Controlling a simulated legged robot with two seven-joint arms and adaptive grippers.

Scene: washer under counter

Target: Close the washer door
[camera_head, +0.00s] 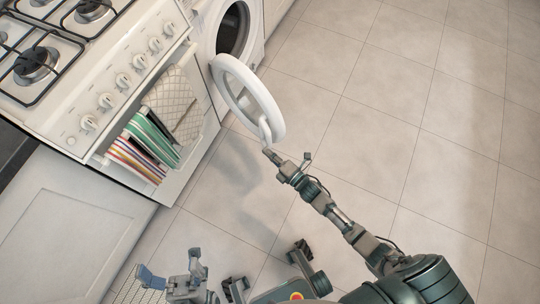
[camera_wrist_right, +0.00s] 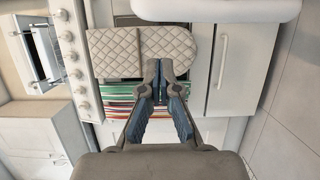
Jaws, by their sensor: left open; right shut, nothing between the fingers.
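The washer (camera_head: 206,22) stands at the top of the head view, its dark round opening (camera_head: 233,30) showing. Its white ring-shaped door (camera_head: 272,103) stands wide open, swung out over the floor. A white piece at the door's lower edge (camera_head: 265,131) is close to my right gripper. My right gripper (camera_head: 268,152) is shut and empty, just below that edge; I cannot tell if it touches. In the right wrist view the shut fingers (camera_wrist_right: 161,66) point up toward a white rim (camera_wrist_right: 215,9), likely the door. My left gripper (camera_head: 172,274) is open and empty at the bottom, far from the door.
A white stove (camera_head: 118,50) stands left of the washer. A striped towel (camera_head: 148,145) and a quilted mitt (camera_head: 172,103) hang on its front. A white cabinet (camera_head: 65,225) stands at the lower left. The tiled floor (camera_head: 400,80) right of the door is clear.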

